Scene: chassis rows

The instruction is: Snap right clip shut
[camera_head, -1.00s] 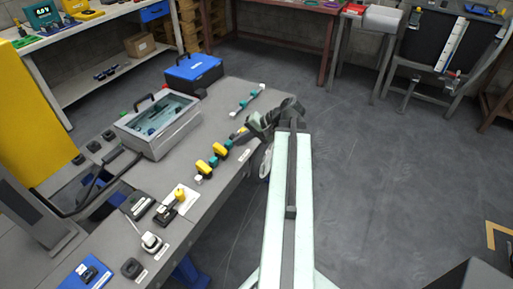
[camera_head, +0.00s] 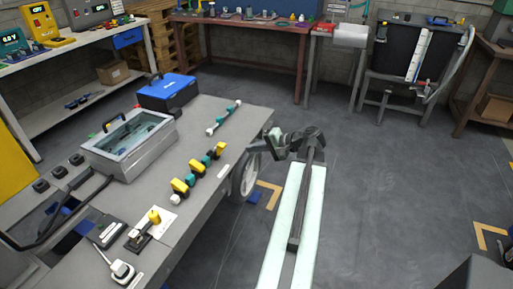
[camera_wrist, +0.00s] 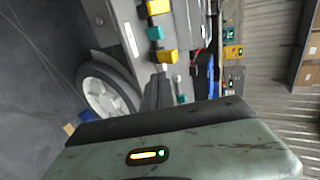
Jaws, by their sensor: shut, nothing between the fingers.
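No clip can be made out clearly in either view. On the table (camera_head: 210,222) stand a grey case with a clear lid (camera_head: 152,152) and a black handle, and a closed blue toolbox (camera_head: 168,92) behind it. Any clips on these are too small to tell. My gripper (camera_head: 272,143) is shut and empty, just off the table's right edge, apart from both cases. In the wrist view, a dark part of my gripper shows with a wheel and the table edge beyond it.
Yellow and teal pieces (camera_head: 180,187) lie in a row near the table's right edge. A teal bar with white ends (camera_head: 224,118) lies farther back. A wheel (camera_head: 250,176) is below the edge. The floor to the right is mostly clear.

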